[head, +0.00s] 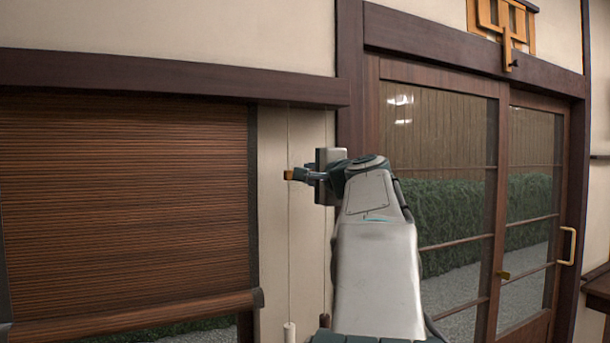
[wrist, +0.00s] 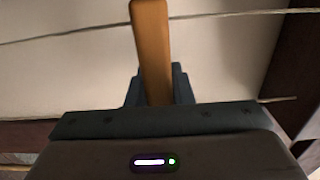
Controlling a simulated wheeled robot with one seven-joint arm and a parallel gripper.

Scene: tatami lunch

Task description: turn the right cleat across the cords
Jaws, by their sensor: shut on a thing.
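The right cleat is an orange-brown wooden bar; its end (head: 289,174) shows just left of my gripper (head: 312,176) in the head view. In the wrist view the cleat (wrist: 151,40) stands between the fingers of my gripper (wrist: 158,85), which is shut on it. The bar lies crosswise to the cords and passes in front of one cord (wrist: 60,33). In the head view the left cord (head: 290,250) hangs at the bar's end. The right cord (head: 325,240) hangs partly behind my gripper. The cleat's mount is hidden.
A brown slatted blind (head: 120,190) hangs at left. A white cord pull (head: 289,332) hangs low on the left cord. A wooden glass sliding door (head: 440,180) stands to the right of my arm. A dark beam (head: 170,78) runs above the blind.

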